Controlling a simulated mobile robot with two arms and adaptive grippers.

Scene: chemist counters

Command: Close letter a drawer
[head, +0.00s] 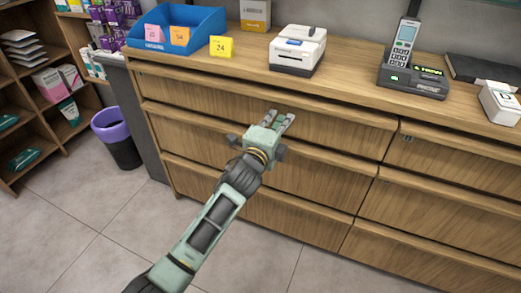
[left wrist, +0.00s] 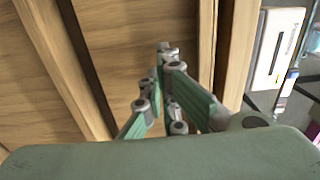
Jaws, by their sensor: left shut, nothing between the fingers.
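The wooden counter has two columns of drawers. My left gripper (head: 283,117) reaches the upper part of the left column, in front of a wide drawer front (head: 205,95); I cannot tell whether its fingertips touch the wood. In the left wrist view the shut, empty fingers (left wrist: 167,60) point at a wood panel (left wrist: 115,55) between pale wooden edges. No letter A is readable on any drawer. A small dark mark (head: 408,139) shows on the upper right drawer, too small to read. I cannot tell how far any drawer stands out. My right gripper is not in view.
On the countertop are a blue tray (head: 200,24), a yellow note (head: 221,46), a white printer (head: 298,50), a phone on its base (head: 411,78) and a white box (head: 499,100). A purple-rimmed bin (head: 120,145) stands left. The tiled floor in front is clear.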

